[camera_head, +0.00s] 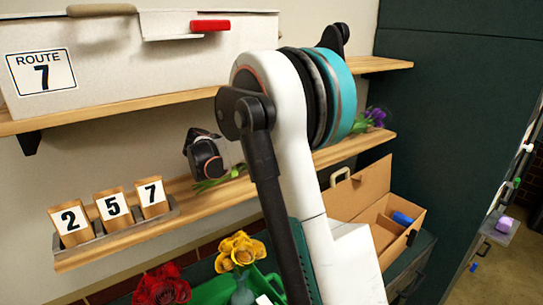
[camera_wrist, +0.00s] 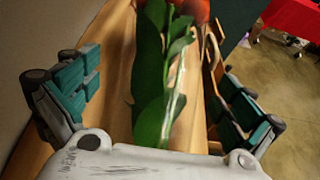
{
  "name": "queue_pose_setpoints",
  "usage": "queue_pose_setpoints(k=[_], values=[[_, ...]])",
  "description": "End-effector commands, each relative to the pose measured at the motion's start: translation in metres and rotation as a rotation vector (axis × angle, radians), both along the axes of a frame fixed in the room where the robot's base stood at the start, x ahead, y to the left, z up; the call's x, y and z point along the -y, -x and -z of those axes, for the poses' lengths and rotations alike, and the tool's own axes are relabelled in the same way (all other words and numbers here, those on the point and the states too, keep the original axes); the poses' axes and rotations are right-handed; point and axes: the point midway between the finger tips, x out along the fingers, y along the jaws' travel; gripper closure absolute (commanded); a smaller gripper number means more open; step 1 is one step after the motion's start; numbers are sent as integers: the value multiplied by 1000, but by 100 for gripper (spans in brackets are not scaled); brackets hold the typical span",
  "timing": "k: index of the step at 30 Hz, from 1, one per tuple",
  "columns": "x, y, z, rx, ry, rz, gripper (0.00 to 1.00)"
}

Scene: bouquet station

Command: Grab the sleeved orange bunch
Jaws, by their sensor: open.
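The orange bunch (camera_wrist: 190,10) shows at the top of the wrist view. Its long green leaves (camera_wrist: 152,110) run down the middle, with a shiny clear sleeve along their right side. It appears to lie on the wooden shelf. My gripper (camera_wrist: 158,78) is open, with one teal-padded jaw left of the stems and one right of them; both stand apart from the leaves. In the head view, green stem ends (camera_head: 212,182) poke out on the lower shelf (camera_head: 190,203), while my arm hides the orange blooms and most of the gripper.
Number blocks (camera_head: 112,207) stand in a tray at the shelf's left, and purple flowers (camera_head: 376,116) lie at its right. A white box (camera_head: 150,60) sits on the upper shelf. Below are red flowers (camera_head: 161,287), yellow flowers (camera_head: 240,250) and an open cardboard case (camera_head: 365,193).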

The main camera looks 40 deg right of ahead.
Motion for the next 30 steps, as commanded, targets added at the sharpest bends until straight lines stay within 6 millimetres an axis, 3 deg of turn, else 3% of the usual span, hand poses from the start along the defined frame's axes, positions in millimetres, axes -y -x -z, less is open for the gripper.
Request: queue_pose_setpoints(k=[2, 9, 10, 20, 21, 23, 30], values=[[0, 0, 0, 0, 0, 0, 5], [0, 0, 0, 0, 0, 0, 59], [0, 0, 0, 0, 0, 0, 62], [0, 1, -2, 0, 0, 0, 63], [0, 2, -4, 0, 0, 0, 69], [0, 3, -8, 0, 0, 0, 69], [0, 4, -41, 0, 1, 0, 69]])
